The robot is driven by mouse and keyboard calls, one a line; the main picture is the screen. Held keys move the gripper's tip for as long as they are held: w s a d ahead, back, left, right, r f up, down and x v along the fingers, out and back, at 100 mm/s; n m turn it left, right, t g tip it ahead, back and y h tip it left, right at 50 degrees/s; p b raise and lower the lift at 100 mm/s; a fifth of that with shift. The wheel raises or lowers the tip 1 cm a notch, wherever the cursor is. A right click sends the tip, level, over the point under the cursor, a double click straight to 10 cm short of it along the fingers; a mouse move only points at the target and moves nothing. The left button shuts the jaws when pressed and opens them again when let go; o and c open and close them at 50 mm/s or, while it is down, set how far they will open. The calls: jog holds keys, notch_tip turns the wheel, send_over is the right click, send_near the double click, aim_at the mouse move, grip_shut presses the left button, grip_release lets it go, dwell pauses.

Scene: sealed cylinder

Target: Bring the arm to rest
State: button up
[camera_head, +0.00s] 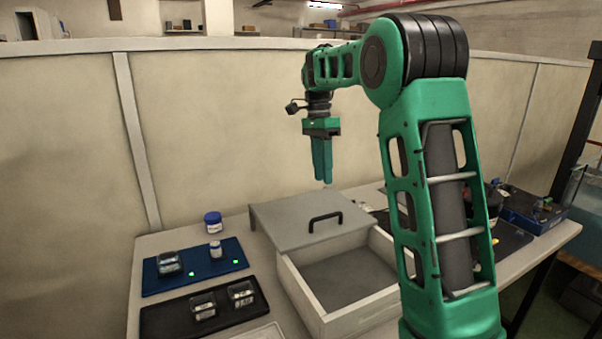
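My gripper (322,180) hangs from my green arm, pointing straight down, high above the table near the picture's middle. Its two green fingers are close together with nothing visible between them, and they look shut. Below it stands a grey box (297,290), open at the front part. Its grey lid (285,217) with a black handle covers or lies over the back part. The gripper is well clear of lid and box. The upper part of my arm hides the right side of the box.
At left, a blue mat (207,280) bears a clear container (169,264) and a small white jar (215,250). A blue-lidded jar (213,223) stands behind. A black mat (165,323) bears two clear containers. A blue tray (535,212) is at right. A partition wall rises behind.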

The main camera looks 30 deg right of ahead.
jog(key=s+d+f+n+t, duration=0.1)
jog(key=s+n, duration=0.2)
jog(key=s, duration=0.6)
jog(key=s+d+f+n, duration=0.1)
jog(key=s+d+n, duration=0.1)
jog(key=s, duration=0.8)
jog(key=s+a+f+n, duration=0.1)
jog(key=s+f+n, duration=0.2)
jog(key=s, duration=0.6)
jog(key=s+a+f+n+t, duration=0.1)
jog(key=s+a+f+n, duration=0.1)
jog(key=s+f, duration=0.4)
jog(key=s+n, duration=0.1)
jog(key=s, duration=0.2)
jog(key=shift+s+f+n, duration=0.2)
jog(key=shift+f+n, duration=0.1)
jog(key=shift+f, duration=0.1)
jog(key=shift+a, duration=0.1)
jog(key=shift+w+f, duration=0.25)
jog(key=shift+w, duration=0.4)
